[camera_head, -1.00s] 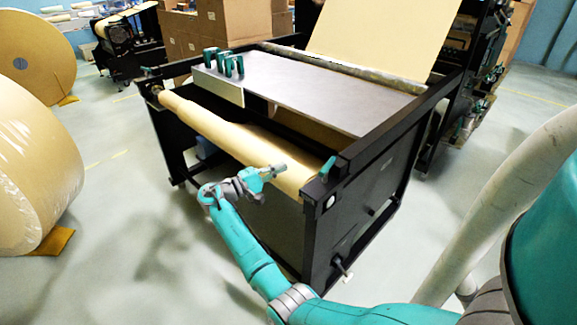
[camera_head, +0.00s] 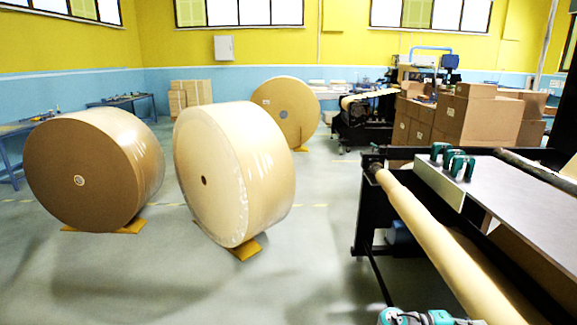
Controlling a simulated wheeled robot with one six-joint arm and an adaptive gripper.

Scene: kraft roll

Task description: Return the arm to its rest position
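My arm shows only as a small teal and grey piece (camera_head: 420,317) at the bottom edge of the head view, right of the middle. The fingers of my gripper are out of the frame or too cut off to make out. Close to its right is the kraft roll (camera_head: 440,240), a long tan roll lying along the near side of the black machine frame (camera_head: 366,215). I cannot tell whether my arm touches the roll.
Green-handled clamps (camera_head: 455,163) stand on the machine's grey table (camera_head: 520,195). Big paper rolls stand on the floor: a wrapped cream one (camera_head: 215,180), a brown one (camera_head: 75,180) and a farther one (camera_head: 280,110). Cardboard boxes (camera_head: 480,120) are stacked behind. The floor at lower left is clear.

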